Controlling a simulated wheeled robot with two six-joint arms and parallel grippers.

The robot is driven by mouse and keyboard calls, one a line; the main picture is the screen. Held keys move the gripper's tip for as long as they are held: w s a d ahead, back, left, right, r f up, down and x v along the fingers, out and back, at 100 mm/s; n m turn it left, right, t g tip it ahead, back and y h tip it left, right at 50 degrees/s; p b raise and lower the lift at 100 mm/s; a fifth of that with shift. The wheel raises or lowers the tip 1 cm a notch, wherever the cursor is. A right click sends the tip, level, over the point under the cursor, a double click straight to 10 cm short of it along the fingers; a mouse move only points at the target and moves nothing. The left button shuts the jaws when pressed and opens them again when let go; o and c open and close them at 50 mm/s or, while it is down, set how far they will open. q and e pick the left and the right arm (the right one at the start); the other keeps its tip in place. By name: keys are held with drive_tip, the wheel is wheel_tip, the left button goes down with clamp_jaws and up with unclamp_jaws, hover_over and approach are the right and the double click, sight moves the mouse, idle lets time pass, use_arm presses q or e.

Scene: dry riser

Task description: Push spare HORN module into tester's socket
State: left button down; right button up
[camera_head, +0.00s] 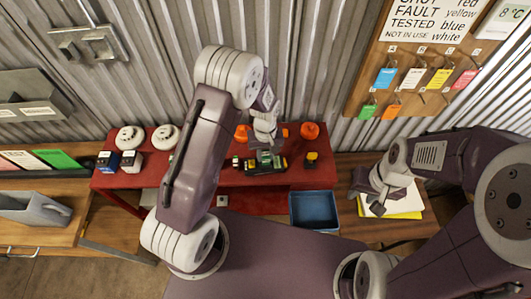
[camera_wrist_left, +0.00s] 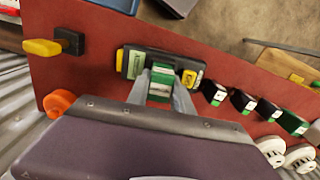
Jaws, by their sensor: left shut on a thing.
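The tester is a dark block with yellow-labelled ends on the red bench, in the head view (camera_head: 252,171) and the left wrist view (camera_wrist_left: 135,62). My left gripper (camera_head: 265,153) is above its middle. In the left wrist view the fingers of my left gripper (camera_wrist_left: 161,84) are shut on a green-and-white module (camera_wrist_left: 160,90), likely the HORN module; its lettering is unreadable. The module lines up with the middle of the tester; whether it is seated or just above the socket I cannot tell. My right gripper (camera_head: 382,196) is over papers at the right, its jaws unclear.
Several dark modules with green ends (camera_wrist_left: 243,101) stand in a row beside the tester. A yellow-and-black part (camera_wrist_left: 55,46) and an orange knob (camera_wrist_left: 60,103) are on its other side. A blue bin (camera_head: 315,211) is at the bench front. White detectors (camera_head: 130,138) stand at the left.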

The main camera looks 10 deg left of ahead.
sight(265, 153)
use_arm(q)
drive_tip(key=shift+w+a+f, duration=0.1)
drive_tip(key=shift+w+f, duration=0.1)
drive_tip(key=c, duration=1.1)
unclamp_jaws()
drive_tip(key=shift+s, duration=0.1)
drive_tip(key=shift+r, duration=0.1)
drive_tip(key=shift+r, duration=0.15)
wheel_tip(265, 153, up, 12)
drive_tip(key=b, duration=0.3)
drive_tip(key=s+a+f+m+t, duration=0.15)
drive_tip(key=s+a+m, duration=0.35)
drive_tip(key=s, duration=0.9)
drive_tip(key=shift+n, duration=0.4)
drive_tip(key=shift+w+a+f+b, duration=0.1)
drive_tip(key=shift+f+b, duration=1.4)
drive_tip(key=shift+f, duration=0.1)
drive_tip(key=shift+w+a+f+b, duration=0.1)
drive_tip(key=shift+w+f+b, duration=0.05)
drive_tip(key=shift+f+b, duration=1.45)
drive_tip(key=shift+w+a+f+b, duration=0.1)
drive_tip(key=shift+f+b, duration=1.35)
drive_tip(key=shift+f, duration=0.2)
